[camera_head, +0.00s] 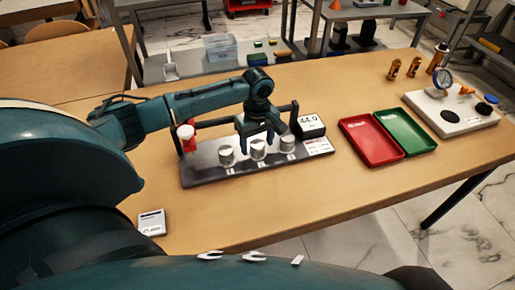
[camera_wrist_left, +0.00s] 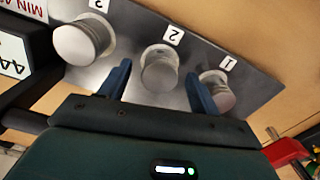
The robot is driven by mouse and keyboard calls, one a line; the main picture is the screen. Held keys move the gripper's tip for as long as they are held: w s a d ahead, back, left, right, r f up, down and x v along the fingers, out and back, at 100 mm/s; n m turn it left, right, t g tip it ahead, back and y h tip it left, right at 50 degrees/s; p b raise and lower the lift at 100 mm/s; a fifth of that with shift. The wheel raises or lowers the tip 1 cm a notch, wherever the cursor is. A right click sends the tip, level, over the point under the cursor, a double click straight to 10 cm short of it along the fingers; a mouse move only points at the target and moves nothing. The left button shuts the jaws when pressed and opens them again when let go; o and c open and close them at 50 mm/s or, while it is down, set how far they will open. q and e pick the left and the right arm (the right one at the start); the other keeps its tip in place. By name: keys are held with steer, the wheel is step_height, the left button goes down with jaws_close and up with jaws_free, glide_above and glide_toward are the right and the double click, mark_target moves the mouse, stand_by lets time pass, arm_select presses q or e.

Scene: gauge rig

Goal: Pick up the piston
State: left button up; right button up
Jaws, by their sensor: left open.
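Three metal pistons stand upright in a row on a grey plate (camera_head: 200,174): one by label 1 (camera_head: 226,156), the middle one by label 2 (camera_head: 258,150), and one by label 3 (camera_head: 287,144). My left gripper (camera_head: 258,134) is open, pointing down over the middle piston. In the left wrist view its blue fingers (camera_wrist_left: 158,72) lie on either side of the middle piston (camera_wrist_left: 159,72); whether they touch it I cannot tell. The piston by label 3 (camera_wrist_left: 82,42) and the one by label 1 (camera_wrist_left: 218,94) also show there. My right gripper is not seen.
Red (camera_head: 370,140) and green (camera_head: 405,132) trays lie to the right, beside a white board (camera_head: 450,112). The table front is mostly clear.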

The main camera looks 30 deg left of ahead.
mark_target(258, 143)
arm_select(q)
steer(key=shift+f, duration=0.85)
steer(key=shift+c, duration=0.3)
steer(key=shift+r, duration=0.1)
steer(key=c, duration=1)
step_height(258, 143, up, 10)
steer(key=shift+f+p, duration=0.1)
steer(key=shift+p, duration=0.25)
steer(key=shift+c, duration=0.2)
steer(key=shift+w, duration=0.1)
